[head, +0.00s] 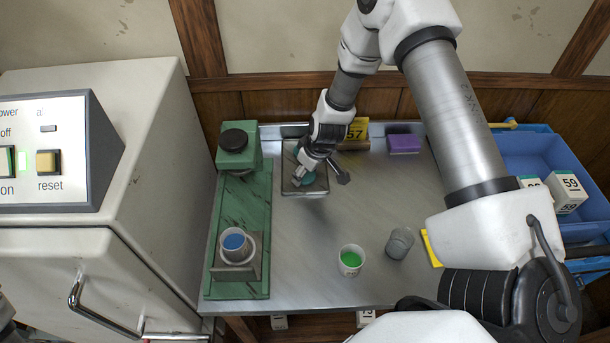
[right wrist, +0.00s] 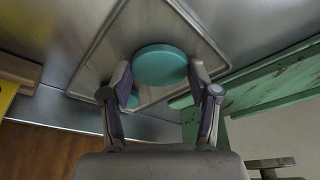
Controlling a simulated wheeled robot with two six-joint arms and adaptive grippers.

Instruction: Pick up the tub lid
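The tub lid is a round teal disc (right wrist: 160,65), also seen in part under my right gripper in the head view (head: 308,178). My right gripper (right wrist: 161,80) has one fingertip at each side of it; both seem to touch its rim, so it looks gripped. The lid appears over a square metal tray (head: 291,186), with a smaller teal patch, likely its reflection, on the tray below. How high the lid is above the tray is hard to tell. My left gripper is not in view.
A green stand (head: 225,215) holding a cup with blue contents (head: 234,242) is left of the tray. A green-filled cup (head: 351,260) and a grey cup (head: 399,243) stand in front. A purple block (head: 404,144) is behind; a blue bin (head: 535,155) is at right.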

